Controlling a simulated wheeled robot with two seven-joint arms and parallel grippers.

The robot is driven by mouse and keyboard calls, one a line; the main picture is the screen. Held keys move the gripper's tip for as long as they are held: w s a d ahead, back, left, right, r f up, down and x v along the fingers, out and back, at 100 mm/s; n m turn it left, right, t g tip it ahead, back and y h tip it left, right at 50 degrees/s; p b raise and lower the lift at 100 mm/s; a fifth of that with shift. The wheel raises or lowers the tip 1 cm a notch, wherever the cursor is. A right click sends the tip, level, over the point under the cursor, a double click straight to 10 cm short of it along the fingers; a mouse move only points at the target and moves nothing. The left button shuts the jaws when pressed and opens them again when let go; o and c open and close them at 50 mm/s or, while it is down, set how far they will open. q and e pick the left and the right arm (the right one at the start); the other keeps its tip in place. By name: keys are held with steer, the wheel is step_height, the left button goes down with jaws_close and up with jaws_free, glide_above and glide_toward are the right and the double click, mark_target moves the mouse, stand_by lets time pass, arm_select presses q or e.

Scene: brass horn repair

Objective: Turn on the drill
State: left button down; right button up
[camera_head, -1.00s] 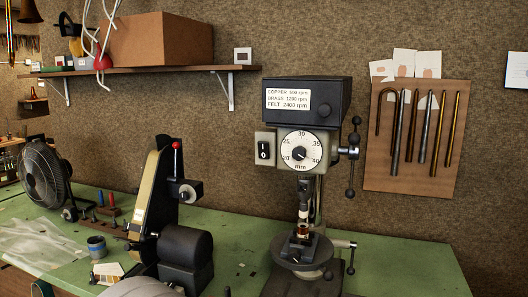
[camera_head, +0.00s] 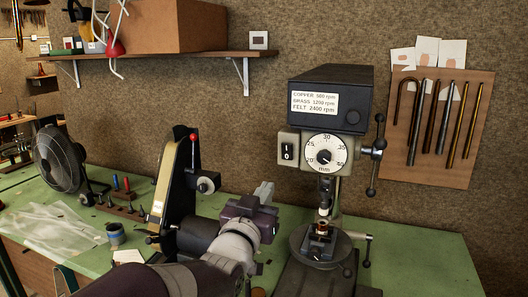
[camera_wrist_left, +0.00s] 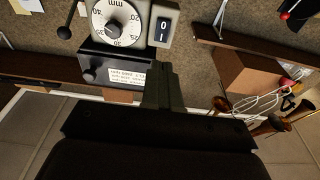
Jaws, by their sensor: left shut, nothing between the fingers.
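The drill (camera_head: 330,98) is a drill press with a dark head, a round depth dial and a speed label, standing on the green bench. Its switch box (camera_head: 287,152), marked I and O, is on the left side of the dial. The switch also shows in the left wrist view (camera_wrist_left: 162,30), upper middle, with the drill upside down. My left gripper (camera_head: 266,190) is shut and empty, below and left of the switch box and apart from it. In the left wrist view the shut fingers (camera_wrist_left: 164,80) point up toward the switch. My right gripper is not in view.
A belt sander (camera_head: 175,185) stands left of my left arm, and a fan (camera_head: 60,158) is farther left. A shelf (camera_head: 160,54) with a cardboard box is on the wall. A tool board (camera_head: 437,128) hangs at right. The bench right of the drill is clear.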

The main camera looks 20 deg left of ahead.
arm_select(q)
steer(key=shift+d+r, duration=0.1)
steer(key=shift+r, duration=0.15)
steer(key=p, duration=0.8)
glide_toward(289, 149)
steer(key=w, duration=0.2)
steer(key=w+r, duration=0.1)
steer(key=w, duration=0.2)
steer(key=shift+w+d+r, duration=0.1)
steer(key=shift+w+r, duration=0.05)
steer(key=shift+w, duration=0.75)
